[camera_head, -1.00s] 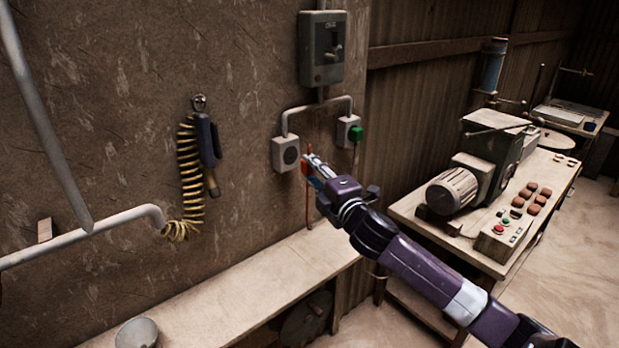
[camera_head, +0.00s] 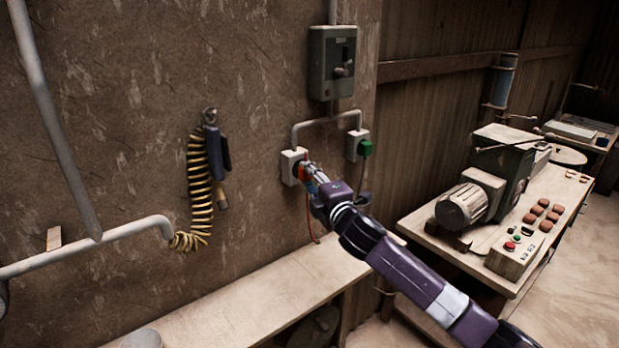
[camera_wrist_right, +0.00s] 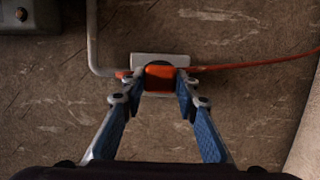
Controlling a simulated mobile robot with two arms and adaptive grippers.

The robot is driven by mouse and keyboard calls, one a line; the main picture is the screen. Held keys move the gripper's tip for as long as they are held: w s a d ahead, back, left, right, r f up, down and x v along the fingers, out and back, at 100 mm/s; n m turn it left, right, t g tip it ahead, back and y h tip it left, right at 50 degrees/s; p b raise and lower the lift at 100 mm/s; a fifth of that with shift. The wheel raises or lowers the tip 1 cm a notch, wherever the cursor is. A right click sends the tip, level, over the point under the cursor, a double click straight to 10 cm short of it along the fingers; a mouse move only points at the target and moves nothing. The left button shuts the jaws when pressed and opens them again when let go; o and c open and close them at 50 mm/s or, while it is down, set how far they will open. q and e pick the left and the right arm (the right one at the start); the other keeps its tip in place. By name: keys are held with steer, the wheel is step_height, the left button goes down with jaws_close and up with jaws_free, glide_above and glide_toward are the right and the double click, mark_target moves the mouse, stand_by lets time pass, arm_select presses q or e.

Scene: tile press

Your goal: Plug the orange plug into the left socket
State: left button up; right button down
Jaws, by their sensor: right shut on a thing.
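The left socket (camera_head: 287,163) is a pale box with a dark round face on the wall, below the switch box. My right gripper (camera_head: 308,174) is at its front, shut on the orange plug (camera_head: 302,172). In the right wrist view the orange plug (camera_wrist_right: 160,76) sits between the two blue fingertips (camera_wrist_right: 160,82), lined up with the middle of the pale left socket (camera_wrist_right: 160,58). It appears to meet the socket face; how deep it sits is hidden. Its orange cable (camera_wrist_right: 260,63) runs off to the right there. My left gripper is not in view.
A grey switch box (camera_head: 333,63) is above, joined by conduit. A yellow coiled hose (camera_head: 199,190) hangs at the left. A bench (camera_head: 260,295) runs below; a motor machine (camera_head: 490,185) stands on a table at right.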

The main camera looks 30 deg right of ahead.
steer(key=shift+w, duration=0.2)
steer(key=shift+p, duration=0.55)
stand_by(0.5)
steer(key=shift+w, duration=0.4)
stand_by(0.5)
steer(key=c, duration=1.4)
jaws_free()
steer(key=shift+s, duration=0.1)
